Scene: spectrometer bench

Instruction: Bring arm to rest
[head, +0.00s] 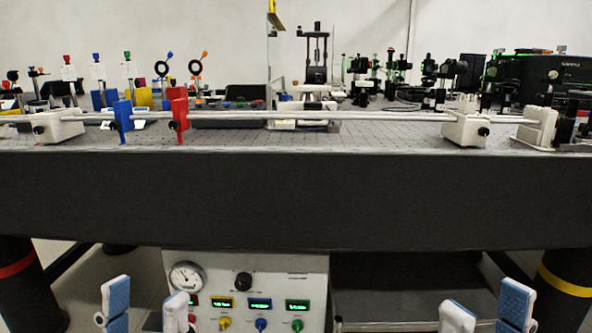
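My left gripper (146,304) shows at the bottom left. Its two blue-and-white fingers point up and stand apart, with nothing between them. My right gripper (486,312) shows at the bottom right. Its fingers also point up and stand apart, with nothing between them. Both grippers appear in front of the bench and lower than its top in the picture. The arms behind the fingers are out of view.
The optical table (300,200) has a thick dark front edge. A rail (330,115) near that edge carries a blue holder (123,115) and a red holder (178,112). A control panel (245,290) with a gauge sits under the table. Optics and posts crowd the back.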

